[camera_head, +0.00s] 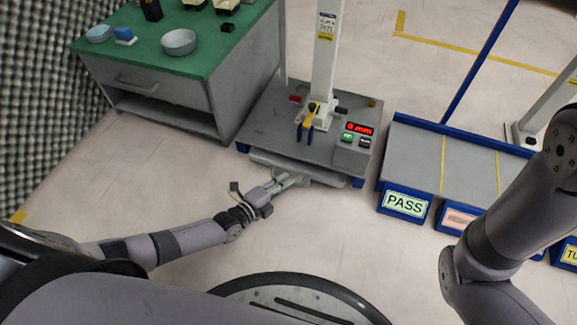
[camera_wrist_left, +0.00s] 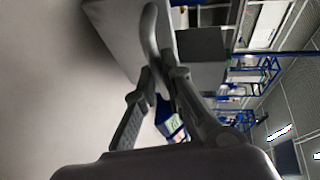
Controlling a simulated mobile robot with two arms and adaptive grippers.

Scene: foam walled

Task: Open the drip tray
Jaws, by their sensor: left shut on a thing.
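The drip tray (camera_head: 325,178) is a grey, shallow tray low at the front of a grey test stand (camera_head: 290,125). My left gripper (camera_head: 293,179) reaches in from the left at the tray's front. It is shut on a grey curved piece, which looks like the tray's handle (camera_wrist_left: 152,35). In the left wrist view, the two fingers (camera_wrist_left: 158,78) sit on either side of that piece. The gripper hides part of the tray's front in the head view. My right arm shows at the right, but its gripper is out of view.
A green-topped bench (camera_head: 185,60) with bowls stands at the left, close to the stand. A blue-edged sorting table (camera_head: 440,150) with a PASS bin (camera_head: 404,203) stands at the right. The floor in front of the stand is clear.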

